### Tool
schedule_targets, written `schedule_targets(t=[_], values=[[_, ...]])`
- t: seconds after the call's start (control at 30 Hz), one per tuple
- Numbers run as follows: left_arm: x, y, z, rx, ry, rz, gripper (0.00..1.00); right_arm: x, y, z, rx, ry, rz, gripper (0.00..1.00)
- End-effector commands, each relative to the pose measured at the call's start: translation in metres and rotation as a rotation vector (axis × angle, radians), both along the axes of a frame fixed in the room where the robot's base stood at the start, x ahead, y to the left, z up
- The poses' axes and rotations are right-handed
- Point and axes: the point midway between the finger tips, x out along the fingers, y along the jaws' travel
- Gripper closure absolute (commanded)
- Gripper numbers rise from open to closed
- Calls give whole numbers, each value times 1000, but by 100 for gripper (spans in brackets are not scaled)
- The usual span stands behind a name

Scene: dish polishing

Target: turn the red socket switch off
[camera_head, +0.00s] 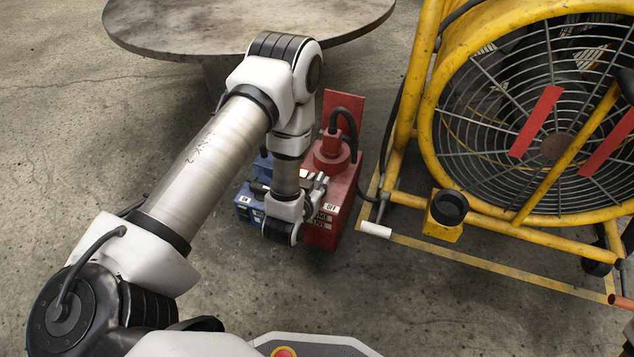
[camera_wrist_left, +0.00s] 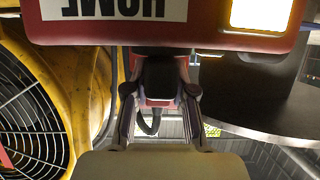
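A red plug (camera_head: 330,150) with a black cable is on top. In the left wrist view a red face (camera_wrist_left: 215,35) fills the top, with an upside-down HOME label and a glowing pale rectangle (camera_wrist_left: 262,14). My left gripper (camera_head: 316,184) is close by the left side of the red box. Its fingers (camera_wrist_left: 160,100) are apart, with a dark block showing between them. I cannot tell whether they touch the box. My right gripper is out of view.
A blue box (camera_head: 246,206) stands left of the red one, partly hidden by my left arm. A large yellow fan (camera_head: 430,110) stands to the right, with a floor frame around it. A round grey table (camera_head: 160,25) is behind. The front floor is clear.

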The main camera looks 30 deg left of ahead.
Motion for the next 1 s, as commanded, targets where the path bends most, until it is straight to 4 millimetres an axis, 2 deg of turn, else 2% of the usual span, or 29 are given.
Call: schedule_targets(t=[0.17,0.37,0.67,1.0], values=[[0,0,1,0,0,-5,100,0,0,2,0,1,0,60],[0,1,3,0,0,-50,100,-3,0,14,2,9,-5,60],[-1,2,7,0,1,-236,100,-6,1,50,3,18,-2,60],[0,3,6,5,-1,-554,100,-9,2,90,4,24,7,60]])
